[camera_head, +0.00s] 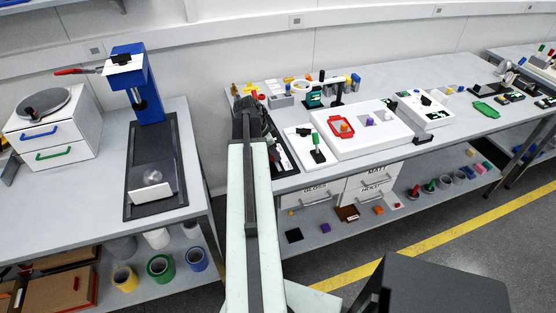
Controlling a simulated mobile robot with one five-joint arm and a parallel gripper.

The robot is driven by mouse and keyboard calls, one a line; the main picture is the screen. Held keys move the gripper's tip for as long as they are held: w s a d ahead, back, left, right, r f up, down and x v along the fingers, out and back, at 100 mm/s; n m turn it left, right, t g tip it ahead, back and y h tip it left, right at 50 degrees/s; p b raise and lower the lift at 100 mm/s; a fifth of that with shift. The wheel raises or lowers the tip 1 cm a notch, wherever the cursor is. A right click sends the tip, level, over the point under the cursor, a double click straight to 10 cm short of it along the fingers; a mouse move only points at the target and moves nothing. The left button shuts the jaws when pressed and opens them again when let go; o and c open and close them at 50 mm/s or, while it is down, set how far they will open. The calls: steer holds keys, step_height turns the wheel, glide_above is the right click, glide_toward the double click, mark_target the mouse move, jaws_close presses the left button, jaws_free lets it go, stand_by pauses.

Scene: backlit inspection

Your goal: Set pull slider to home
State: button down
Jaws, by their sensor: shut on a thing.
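My gripper (253,118) is at the far end of my arm, low over the left end of the long bench. It is shut on a part that looks to be the pull slider's handle, but my gripper and arm hide the handle. A narrow black plate with white marks (284,160) lies just right of my arm and looks to be the pull slider's base. Its left part is hidden behind my arm. I cannot read the home mark or tell the slider's position.
Right of the black plate, a white panel (305,160) carries an upright green-handled lever (316,146). A white tray (350,147) with a red frame (341,127) stands beyond it. Small blocks and a teal device (315,98) stand behind. A blue press (143,85) stands on the left bench.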

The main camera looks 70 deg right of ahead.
steer(key=w+d, duration=0.4)
steer(key=d, duration=0.1)
steer(key=shift+w, duration=0.15)
steer(key=shift+d, duration=0.1)
steer(key=c, duration=1.4)
jaws_free()
steer(key=shift+c, duration=0.2)
steer(key=shift+r, duration=0.15)
steer(key=shift+r+p, duration=0.3)
steer(key=shift+p, duration=0.2)
steer(key=p+v, duration=0.6)
steer(key=v, duration=0.1)
steer(key=shift+f, duration=0.1)
